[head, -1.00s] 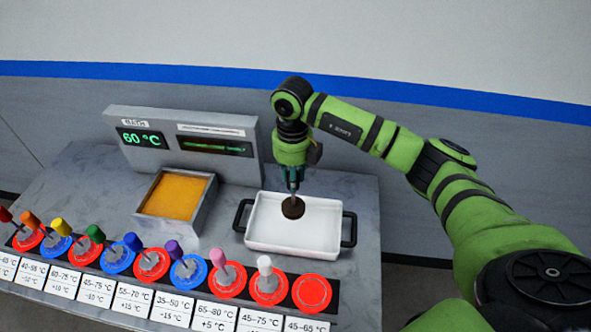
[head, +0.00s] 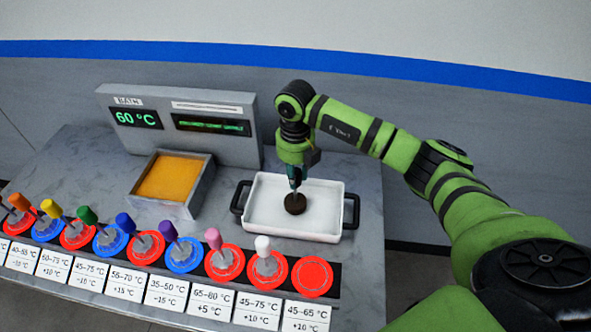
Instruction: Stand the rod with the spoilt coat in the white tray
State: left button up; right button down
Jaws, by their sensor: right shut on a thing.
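The white tray (head: 265,218) with dark side handles stands on the bench. My right gripper (head: 296,184) is above it, pointing down and shut on a rod. The rod's lower end is a dark brown round piece (head: 295,204), seen inside the tray's walls near the middle. The rod looks upright, its upper part hidden by the gripper. The piece is at or just above the tray floor; contact is hard to tell. My left gripper is out of view.
A row of red and blue round stands (head: 267,270) with coloured-top rods runs along the front, with labels. The rightmost red stand (head: 312,277) is empty. An orange bath (head: 173,178) sits left of the tray, before a panel (head: 180,120) reading 60 °C.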

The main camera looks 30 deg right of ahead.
jog(key=shift+f, duration=0.45)
jog(key=shift+f+b, duration=0.35)
jog(key=shift+b, duration=0.1)
jog(key=c, duration=0.9)
grip_release()
jog(key=shift+o, duration=0.2)
jog(key=shift+o, duration=0.8)
jog(key=shift+r, duration=0.1)
jog(key=shift+r+p, duration=2.45)
jog(key=shift+r, duration=1)
